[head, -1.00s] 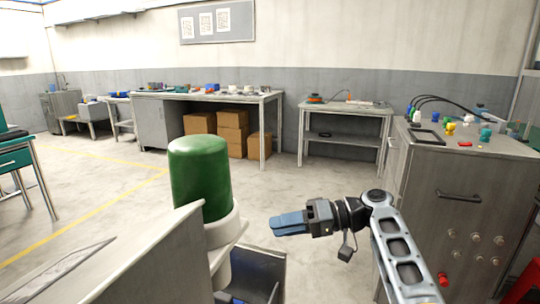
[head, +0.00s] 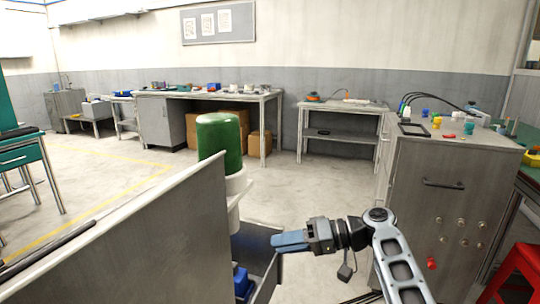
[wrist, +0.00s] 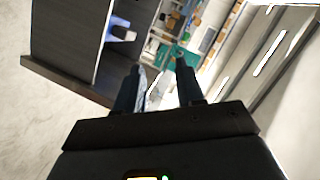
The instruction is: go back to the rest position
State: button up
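My gripper (head: 276,243) has blue-grey fingers and points left in the head view, at the lower middle, held out on my bent arm (head: 385,240). In the wrist view my gripper (wrist: 160,75) has its two fingers apart, with nothing between them, so it is open and empty. In the head view the fingertips overlap the edge of a dark open bin or drawer (head: 262,232); I cannot tell whether they touch it.
A grey panel (head: 160,235) stands close at front left, with a green-topped white cylinder (head: 219,145) behind it. A grey cabinet (head: 440,200) holding small parts stands at right, near a red stool (head: 518,268). Open floor (head: 300,185) lies between these and the back benches.

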jog(key=s+d+f+m+t+h+b, duration=0.1)
jog(key=s+d+f+m+t+h, duration=0.15)
jog(key=f, duration=0.55)
jog(key=s+d+f+m+t+h+b, duration=0.1)
jog(key=s+f, duration=0.3)
jog(key=f, duration=0.4)
jog(key=s+d+f+m+t+h+b, duration=0.1)
jog(key=s+d+f+t+h, duration=0.2)
jog(key=s+f, duration=0.5)
jog(key=s+d+f+m+h+b, duration=0.1)
jog(key=s+d+f+m+h, duration=0.2)
jog(key=s+f, duration=0.45)
jog(key=s+d+r+t+h+b, duration=0.2)
jog(key=s+d, duration=0.2)
jog(key=s, duration=0.6)
jog(key=s+d+r+t+h+b, duration=0.15)
jog(key=s+d, duration=0.25)
jog(key=s, duration=0.7)
jog(key=s+r+n+t+h+b, duration=0.1)
jog(key=s+r, duration=0.4)
jog(key=r, duration=0.4)
jog(key=s+r+n+t+h+b, duration=0.1)
jog(key=s+r+t, duration=0.1)
jog(key=s+r, duration=0.4)
notch_tip(320, 180, up, 3)
jog(key=shift+d+r+t, duration=0.15)
jog(key=shift+t, duration=0.15)
jog(key=shift+o, duration=0.3)
notch_tip(320, 180, up, 18)
jog(key=p, duration=1.8)
